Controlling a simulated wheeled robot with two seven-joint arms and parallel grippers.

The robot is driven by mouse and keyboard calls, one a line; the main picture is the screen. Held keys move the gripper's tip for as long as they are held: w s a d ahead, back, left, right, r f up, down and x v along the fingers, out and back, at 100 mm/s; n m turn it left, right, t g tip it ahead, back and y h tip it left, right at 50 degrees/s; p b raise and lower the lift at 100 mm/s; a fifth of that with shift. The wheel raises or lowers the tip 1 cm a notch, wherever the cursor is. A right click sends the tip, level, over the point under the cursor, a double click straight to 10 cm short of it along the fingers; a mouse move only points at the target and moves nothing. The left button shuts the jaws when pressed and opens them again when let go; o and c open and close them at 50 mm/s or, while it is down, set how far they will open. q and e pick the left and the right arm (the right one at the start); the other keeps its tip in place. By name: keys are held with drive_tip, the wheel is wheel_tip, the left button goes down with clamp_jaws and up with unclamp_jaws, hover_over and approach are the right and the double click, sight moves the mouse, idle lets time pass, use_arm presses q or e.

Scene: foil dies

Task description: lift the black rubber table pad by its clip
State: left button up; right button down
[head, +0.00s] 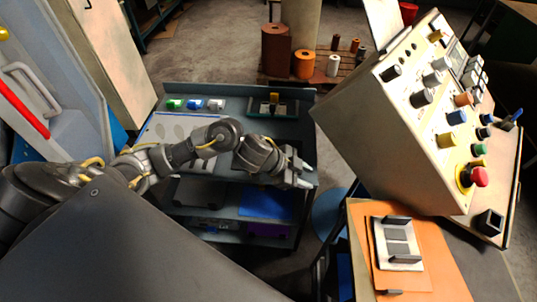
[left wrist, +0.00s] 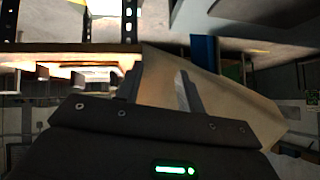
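A small dark pad (head: 259,111) with an upright yellow clip-like piece (head: 273,98) lies on the cart's top at the back right; it looks like the black rubber table pad, but it is too small to be sure. My left gripper (head: 304,174) is in front of the cart's right end, nearer to me than the pad and apart from it. Its two fingers are apart with nothing between them; they also show in the left wrist view (left wrist: 160,88). The pad is not recognizable in the left wrist view. My right gripper is not in view.
The grey cart (head: 225,91) carries green, white and blue small items (head: 194,104) and a pale sheet with round marks (head: 160,127). A slanted control console (head: 385,130) stands right. An orange sheet (head: 443,275) bears a pale plate (head: 381,252) with dark pieces.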

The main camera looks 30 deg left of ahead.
use_arm(q)
drive_tip(key=s+a+r+g+y, duration=0.1)
drive_tip(key=a+r+g+y, duration=0.3)
drive_tip(key=a, duration=1.1)
drive_tip(key=shift+n+h, duration=0.3)
drive_tip(key=shift+n, duration=0.1)
drive_tip(key=x, duration=0.4)
drive_tip(key=shift+w+d, duration=0.15)
drive_tip(key=shift+d, duration=0.05)
drive_tip(key=shift+a+x, duration=0.15)
drive_tip(key=shift+x, duration=1.25)
drive_tip(key=shift+a+x, duration=0.2)
drive_tip(key=shift+x, duration=1.25)
drive_tip(key=shift+f, duration=0.1)
clamp_jaws()
